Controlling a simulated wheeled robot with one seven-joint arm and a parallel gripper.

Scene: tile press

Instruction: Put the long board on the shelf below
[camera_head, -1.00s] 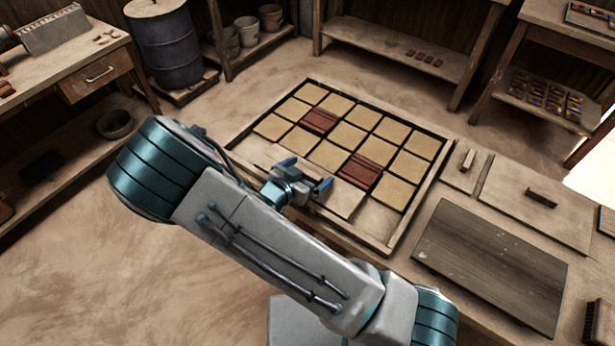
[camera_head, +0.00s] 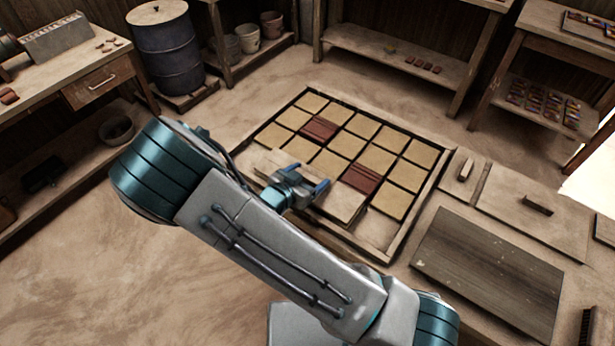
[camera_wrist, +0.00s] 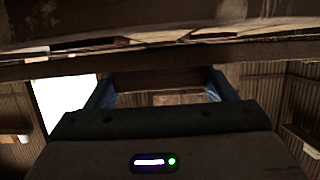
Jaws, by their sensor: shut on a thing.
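The long board (camera_head: 343,203) is a pale wooden plank along the near side of the tile frame (camera_head: 408,225). My gripper (camera_head: 308,179) is shut on the board near its middle, with one blue finger on each side. The board's near edge is partly hidden by my arm. In the wrist view my gripper (camera_wrist: 158,82) points at a wooden piece between its fingers, and a long wooden edge crosses above. I cannot tell whether the board is lifted. Low shelves show under the left bench (camera_head: 95,170) and the back bench (camera_head: 390,55); which one is meant is unclear.
Several tan tiles (camera_head: 346,144) and two dark red ones (camera_head: 362,178) lie in the frame. A pot (camera_head: 116,130) stands on the left shelf. The floor (camera_head: 90,260) at left is clear.

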